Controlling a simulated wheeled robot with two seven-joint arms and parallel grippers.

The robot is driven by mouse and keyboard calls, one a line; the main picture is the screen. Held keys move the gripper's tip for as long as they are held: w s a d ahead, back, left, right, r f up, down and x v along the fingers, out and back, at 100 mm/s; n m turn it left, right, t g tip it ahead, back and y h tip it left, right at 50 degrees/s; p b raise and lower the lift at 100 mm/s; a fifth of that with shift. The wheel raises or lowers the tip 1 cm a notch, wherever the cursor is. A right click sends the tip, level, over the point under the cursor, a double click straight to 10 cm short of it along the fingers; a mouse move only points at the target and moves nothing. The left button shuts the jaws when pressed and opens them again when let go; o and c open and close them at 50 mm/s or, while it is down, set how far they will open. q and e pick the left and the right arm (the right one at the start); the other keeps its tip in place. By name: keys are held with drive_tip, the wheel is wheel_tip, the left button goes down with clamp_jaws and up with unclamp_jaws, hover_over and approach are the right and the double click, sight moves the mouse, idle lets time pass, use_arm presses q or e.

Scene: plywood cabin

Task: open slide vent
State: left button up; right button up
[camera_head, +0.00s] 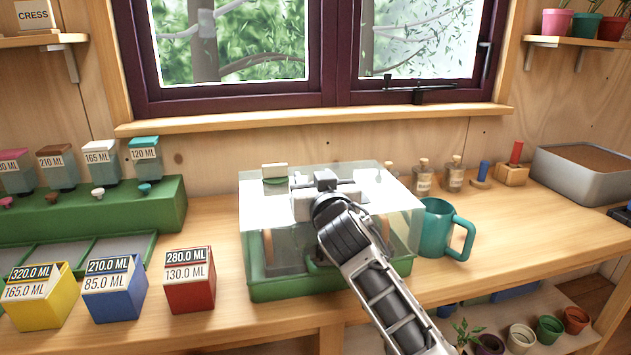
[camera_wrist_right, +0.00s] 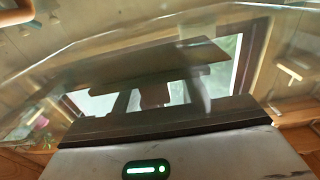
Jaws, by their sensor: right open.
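A clear box-shaped cover (camera_head: 400,205) sits on a green tray base (camera_head: 285,288) on the bench. A small pale tab with a green rounded part (camera_head: 275,176) is at the back left of the cover's top; it looks like the slide vent, but how far it is open cannot be told. My right gripper (camera_head: 325,187) is open over the middle of the cover, to the right of that tab. Contact with the cover cannot be told. The wrist view looks through blurred clear surfaces and does not show the vent plainly. My left gripper is out of view.
A teal mug (camera_head: 436,229) stands close to the cover's right. Corked bottles (camera_head: 423,180) and a grey bin (camera_head: 585,178) are behind it to the right. Yellow, blue and red boxes (camera_head: 190,285) stand at the left, before a green dispenser rack (camera_head: 150,208). The right front bench is clear.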

drive_tip(key=shift+s, duration=0.15)
drive_tip(key=s+d+b, duration=0.1)
drive_tip(key=s+d, duration=0.1)
drive_tip(key=s, duration=1.3)
drive_tip(key=shift+s+d, duration=0.2)
drive_tip(key=shift+s, duration=0.05)
drive_tip(key=s+d+f+g, duration=0.1)
drive_tip(key=s+f+g, duration=0.15)
drive_tip(key=f, duration=0.65)
drive_tip(key=s+d+f+g, duration=0.2)
drive_tip(key=s+f, duration=0.2)
drive_tip(key=f, duration=0.6)
drive_tip(key=s+d+f+g, duration=0.2)
drive_tip(key=s+d+f, duration=0.2)
drive_tip(key=s+f, duration=0.9)
drive_tip(key=shift+s+d+f+n+g, duration=0.15)
drive_tip(key=shift+s+f+n+g, duration=0.15)
drive_tip(key=shift+g, duration=0.05)
